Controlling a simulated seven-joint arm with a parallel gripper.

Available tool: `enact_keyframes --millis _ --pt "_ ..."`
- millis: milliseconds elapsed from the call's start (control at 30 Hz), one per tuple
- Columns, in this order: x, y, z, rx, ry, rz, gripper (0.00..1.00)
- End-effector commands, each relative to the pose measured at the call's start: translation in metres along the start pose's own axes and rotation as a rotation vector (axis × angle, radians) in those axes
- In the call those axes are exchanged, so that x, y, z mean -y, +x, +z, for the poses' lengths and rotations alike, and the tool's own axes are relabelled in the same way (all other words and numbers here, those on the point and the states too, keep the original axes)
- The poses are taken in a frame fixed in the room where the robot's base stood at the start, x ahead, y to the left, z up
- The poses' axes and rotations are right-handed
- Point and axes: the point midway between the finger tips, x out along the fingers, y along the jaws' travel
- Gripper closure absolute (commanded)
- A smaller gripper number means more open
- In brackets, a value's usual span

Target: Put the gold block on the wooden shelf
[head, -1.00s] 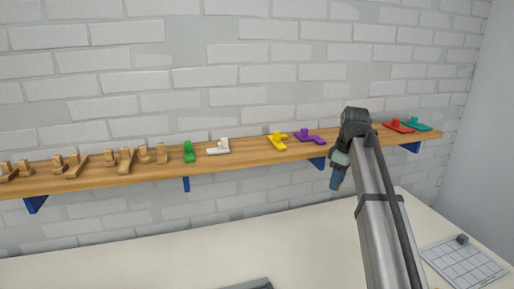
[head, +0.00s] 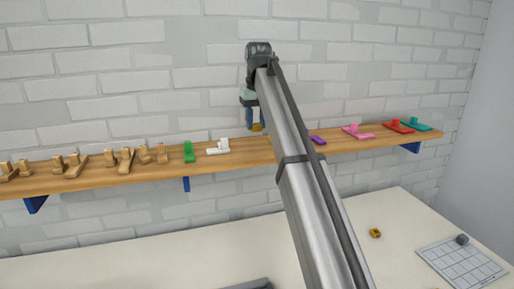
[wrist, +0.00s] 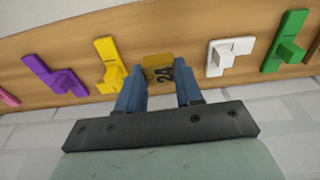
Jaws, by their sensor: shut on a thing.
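My gripper (head: 254,124) is above the wooden shelf (head: 215,163), between the white piece and the spot where my arm covers the shelf. In the wrist view, my gripper's blue fingers (wrist: 160,90) are shut on a gold block (wrist: 156,68) with dark digits on its side. The block shows over the shelf (wrist: 195,40), in the gap between a yellow piece and a white piece. I cannot tell whether it touches the shelf. A bit of it shows below the fingers in the head view (head: 257,127).
Beside the gap stand the yellow piece (wrist: 109,65) and white piece (wrist: 230,52). Purple (head: 318,140), pink (head: 358,131), red and teal pieces are to the right; green (head: 188,152) and wooden ones to the left. Another small gold-brown block (head: 375,233) lies on the table.

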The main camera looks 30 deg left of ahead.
Motion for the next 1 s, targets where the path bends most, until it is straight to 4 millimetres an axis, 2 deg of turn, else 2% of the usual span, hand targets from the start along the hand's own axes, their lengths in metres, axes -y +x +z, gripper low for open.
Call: enact_keyframes --millis 100,233,500,667,900,1000 --pt "0.017 -0.005 -0.004 0.0 0.013 0.002 1.0" --pt "0.023 -0.001 -0.004 0.001 0.021 0.004 1.0" --pt "0.023 0.031 0.001 0.001 0.022 0.003 1.0" --pt "0.023 0.04 0.002 0.001 0.021 0.003 1.0" --pt "0.023 0.069 0.006 0.001 0.021 0.003 1.0" --pt "0.023 0.073 0.005 0.0 0.021 0.003 1.0"
